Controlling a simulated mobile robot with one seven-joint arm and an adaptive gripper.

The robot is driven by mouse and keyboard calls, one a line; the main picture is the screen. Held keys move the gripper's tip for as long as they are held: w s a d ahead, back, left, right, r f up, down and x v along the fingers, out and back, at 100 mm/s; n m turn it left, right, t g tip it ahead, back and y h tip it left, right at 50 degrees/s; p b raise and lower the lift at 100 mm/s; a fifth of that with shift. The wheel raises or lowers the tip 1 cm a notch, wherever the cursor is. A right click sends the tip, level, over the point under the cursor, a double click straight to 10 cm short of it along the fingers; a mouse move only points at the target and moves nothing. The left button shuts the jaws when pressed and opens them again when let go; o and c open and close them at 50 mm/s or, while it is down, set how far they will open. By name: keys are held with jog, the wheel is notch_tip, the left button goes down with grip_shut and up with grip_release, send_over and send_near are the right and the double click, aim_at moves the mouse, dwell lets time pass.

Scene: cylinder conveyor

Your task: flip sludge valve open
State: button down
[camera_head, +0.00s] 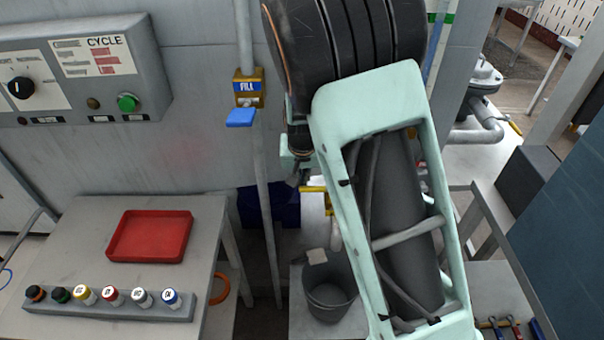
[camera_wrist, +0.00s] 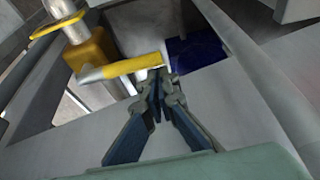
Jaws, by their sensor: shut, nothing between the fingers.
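The sludge valve shows in the wrist view with a yellow body (camera_wrist: 90,52) on a pale pipe. Its yellow lever (camera_wrist: 125,68) sticks out to the right, roughly level in the picture. My gripper (camera_wrist: 160,76) is shut and empty, its fingertips just below the lever's right end. I cannot tell if they touch it. In the head view a bit of the yellow valve (camera_head: 314,189) shows beside my arm, which hides the rest. My gripper (camera_head: 294,181) is only partly visible there.
A blue FILL valve lever (camera_head: 240,118) hangs on a pipe at upper left. A grey bucket (camera_head: 329,298) stands below my arm. A table with a red tray (camera_head: 150,237) and several capped bottles is at left. A dark blue bin (camera_wrist: 197,50) lies behind the fingertips.

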aim_at(304, 189)
jog(key=shift+s+f+n+b, duration=0.15)
jog(key=shift+s+n+b, duration=0.4)
jog(key=shift+b, duration=0.4)
jog(key=shift+s+f+n+y+b, duration=0.1)
jog(key=shift+s+n+y+b, duration=0.15)
jog(key=shift+n+y+b, duration=0.35)
jog(key=s+n+b, duration=0.1)
jog(key=b, duration=0.1)
jog(key=s+n+b, duration=0.1)
jog(key=b, duration=0.1)
jog(key=shift+d+f, duration=0.15)
jog(key=shift+d, duration=0.05)
jog(key=shift+s+d+r+n+g+y+b, duration=0.1)
jog(key=shift+s+d+n+g+y+b, duration=0.45)
jog(key=shift+s+d+n+b, duration=1.15)
jog(key=shift+s+d+r+n+g+y+b, duration=0.15)
jog(key=shift+s+d+n+g+y+b, duration=0.45)
jog(key=shift+n, duration=1.95)
jog(key=shift+s+d+r+n+g+y+b, duration=0.1)
jog(key=shift+s+d+n+g+y+b, duration=0.15)
jog(key=shift+s+d+n+g+b, duration=0.9)
jog(key=shift+s+d+n+t+b, duration=0.1)
jog(key=shift+d+n+t+b, duration=0.45)
jog(key=shift+n, duration=0.4)
jog(key=shift+r, duration=0.1)
